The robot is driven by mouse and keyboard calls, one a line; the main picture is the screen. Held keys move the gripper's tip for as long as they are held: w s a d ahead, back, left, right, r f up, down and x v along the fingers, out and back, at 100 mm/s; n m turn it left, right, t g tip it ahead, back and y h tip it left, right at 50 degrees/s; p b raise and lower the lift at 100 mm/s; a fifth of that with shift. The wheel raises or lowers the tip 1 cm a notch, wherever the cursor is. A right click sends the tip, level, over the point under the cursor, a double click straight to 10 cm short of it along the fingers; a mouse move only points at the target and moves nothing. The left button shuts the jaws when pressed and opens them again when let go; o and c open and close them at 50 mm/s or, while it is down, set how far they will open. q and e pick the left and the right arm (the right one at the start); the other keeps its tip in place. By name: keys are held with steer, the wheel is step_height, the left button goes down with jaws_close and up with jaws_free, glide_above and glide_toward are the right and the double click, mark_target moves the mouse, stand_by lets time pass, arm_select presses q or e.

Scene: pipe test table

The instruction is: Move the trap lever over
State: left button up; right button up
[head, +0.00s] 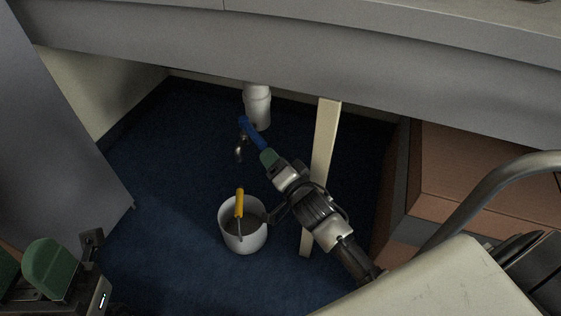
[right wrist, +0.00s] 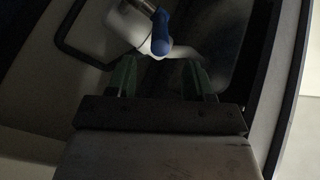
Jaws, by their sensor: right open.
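The trap lever (head: 253,132) is a blue handle below the white pipe (head: 257,106) under the counter, above a small metal spout (head: 239,150). My right gripper (head: 269,157) has its green fingers just below and right of the lever. In the right wrist view the blue lever end (right wrist: 161,33) lies ahead of the open fingers (right wrist: 158,76), roughly centred on the gap, with no visible contact. My left gripper (head: 27,269) shows green pads at the lower left, away from the lever; its opening is unclear.
A white bucket (head: 243,238) with a yellow-handled tool (head: 239,204) stands on the blue floor (head: 160,220) below the spout. Brown boxes (head: 480,180) are at right; the counter edge (head: 300,62) hangs above.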

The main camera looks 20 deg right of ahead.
steer(key=shift+s+d+p, duration=0.2)
steer(key=shift+s+p, duration=0.1)
steer(key=shift+s, duration=1.15)
steer(key=shift+c, duration=0.5)
